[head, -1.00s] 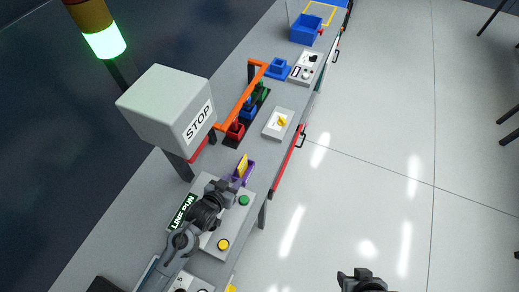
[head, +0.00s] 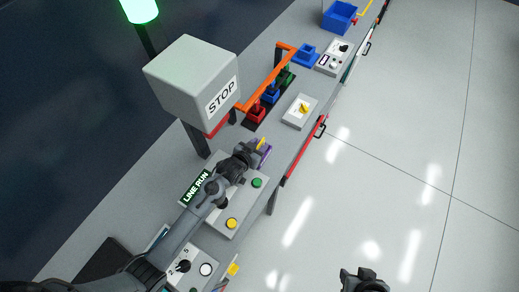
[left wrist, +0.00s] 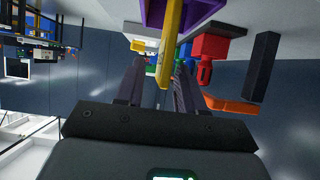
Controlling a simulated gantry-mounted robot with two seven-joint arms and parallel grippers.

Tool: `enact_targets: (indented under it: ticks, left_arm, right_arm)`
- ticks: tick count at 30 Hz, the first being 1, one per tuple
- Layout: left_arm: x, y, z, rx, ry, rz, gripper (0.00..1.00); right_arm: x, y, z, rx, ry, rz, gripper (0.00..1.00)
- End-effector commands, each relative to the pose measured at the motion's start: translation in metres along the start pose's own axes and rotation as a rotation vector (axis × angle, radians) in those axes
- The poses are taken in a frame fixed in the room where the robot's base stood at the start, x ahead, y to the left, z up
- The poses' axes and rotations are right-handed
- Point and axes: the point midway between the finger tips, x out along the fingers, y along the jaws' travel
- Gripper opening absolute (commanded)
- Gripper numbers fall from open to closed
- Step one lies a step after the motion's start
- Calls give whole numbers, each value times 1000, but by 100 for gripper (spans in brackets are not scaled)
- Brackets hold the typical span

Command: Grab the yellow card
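The yellow card (head: 262,143) stands in a purple holder (head: 266,153) on the grey bench. My left gripper (head: 254,154) is right at the card and partly hides it and the holder in the head view. In the left wrist view the card (left wrist: 168,45) reaches down from the purple holder (left wrist: 205,10) between the two dark fingers. The fingers are apart, with a gap visible beside the card, so the left gripper looks open around it. My right gripper (head: 362,279) is at the bottom edge, away from the bench; its fingers are not clear.
A grey STOP box (head: 195,82) stands behind and left of the holder. A button panel (head: 241,207) lies under my left arm. An orange rail (head: 264,77) with red, blue and green pieces is farther along. The floor at right is clear.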

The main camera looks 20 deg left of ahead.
Motion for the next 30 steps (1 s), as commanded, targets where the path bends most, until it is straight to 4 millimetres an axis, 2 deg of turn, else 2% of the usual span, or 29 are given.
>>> enact_targets:
  ticks: [3,7,17,24,30]
  left_arm:
    - [15,-1,-2,-1,1,1,38]
    - [24,-1,-2,-1,0,1,38]
    - [28,-1,-1,-1,0,0,38]
    - [28,-1,-1,0,0,0,2]
    - [28,-1,-2,0,1,0,0]
  right_arm:
    - [-1,0,-1,2,1,-1,43]
    - [-2,0,-1,2,2,-1,43]
    - [-1,0,-1,-1,1,1,43]
    - [-1,2,0,-8,0,6,43]
    - [-1,2,0,-8,-1,6,43]
